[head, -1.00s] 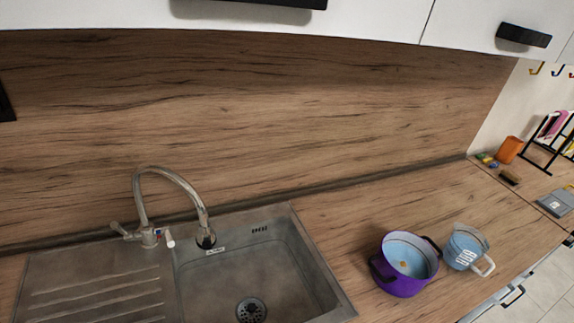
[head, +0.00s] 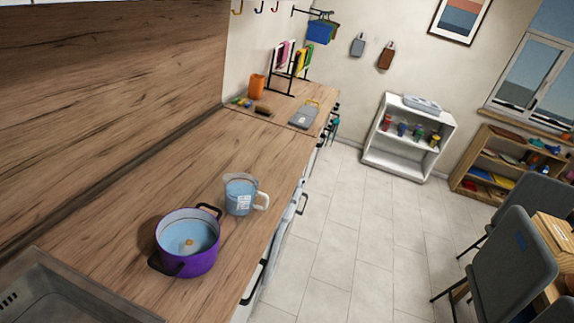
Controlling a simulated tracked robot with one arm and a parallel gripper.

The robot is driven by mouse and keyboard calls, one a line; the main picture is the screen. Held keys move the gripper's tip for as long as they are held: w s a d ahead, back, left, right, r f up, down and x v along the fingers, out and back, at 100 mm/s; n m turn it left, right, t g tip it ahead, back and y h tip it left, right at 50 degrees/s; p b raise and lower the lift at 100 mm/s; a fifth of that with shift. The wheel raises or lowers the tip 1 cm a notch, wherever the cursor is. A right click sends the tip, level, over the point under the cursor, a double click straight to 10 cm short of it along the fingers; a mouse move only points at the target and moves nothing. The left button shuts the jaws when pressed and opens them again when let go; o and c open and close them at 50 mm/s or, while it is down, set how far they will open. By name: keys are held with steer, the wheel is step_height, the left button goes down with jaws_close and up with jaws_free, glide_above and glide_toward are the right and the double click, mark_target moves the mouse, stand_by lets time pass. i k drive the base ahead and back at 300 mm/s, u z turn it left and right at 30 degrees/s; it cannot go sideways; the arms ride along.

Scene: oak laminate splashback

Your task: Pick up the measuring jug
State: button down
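The measuring jug (head: 239,196) stands upright on the wood countertop (head: 188,160) in the head view. It is clear with a bluish look, white printed markings and a pale handle pointing right, towards the counter's front edge. A purple pot (head: 188,243) with dark handles stands just in front of it and to its left. The pot has a light blue inside with a small orange spot in it. My gripper does not show in the head view.
The sink (head: 60,290) is at the lower left. An orange container (head: 257,87), a grey scale-like item (head: 304,116) and a black rack (head: 284,72) stand at the counter's far end. Tiled floor (head: 335,215) lies open to the right; grey chairs (head: 510,262) stand beyond.

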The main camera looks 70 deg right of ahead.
mark_target(242, 191)
steer(key=z, duration=0.4)
steer(key=k, duration=1.05)
steer(key=z, duration=0.8)
steer(key=i, duration=1)
steer(key=z, duration=0.05)
